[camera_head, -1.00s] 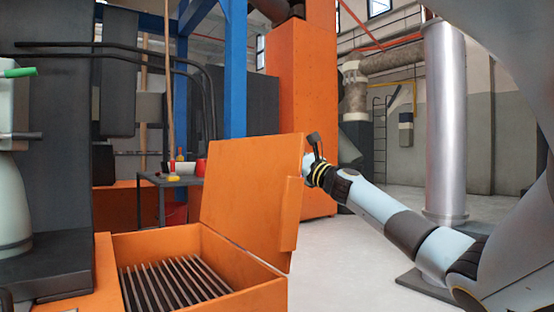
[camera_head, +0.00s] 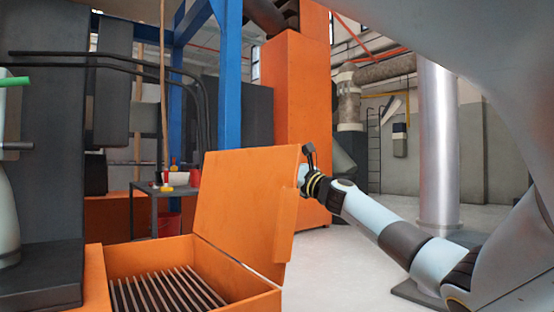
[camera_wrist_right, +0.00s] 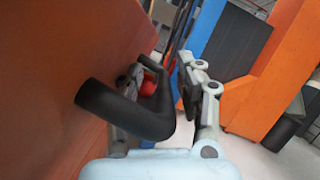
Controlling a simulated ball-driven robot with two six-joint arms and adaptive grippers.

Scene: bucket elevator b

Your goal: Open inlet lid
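The orange inlet lid (camera_head: 240,205) stands raised, nearly upright, on its hinge along the right side of the orange inlet box (camera_head: 150,258). A dark slatted grate (camera_head: 165,292) shows inside the box. My right gripper (camera_head: 301,178) is at the lid's upper right edge, mostly hidden behind the lid in the head view. In the right wrist view, a black bent handle (camera_wrist_right: 135,112) sticks out from the lid face. The fingers of the right gripper (camera_wrist_right: 165,90) stand apart on either side of the handle, with a visible gap at the right finger. My left gripper is not in view.
A dark table (camera_head: 152,190) with small red and yellow items stands behind the box. A tall orange tower (camera_head: 297,110) rises behind the lid. A silver pipe (camera_head: 437,140) stands at the right. Pale floor to the right of the lid is clear.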

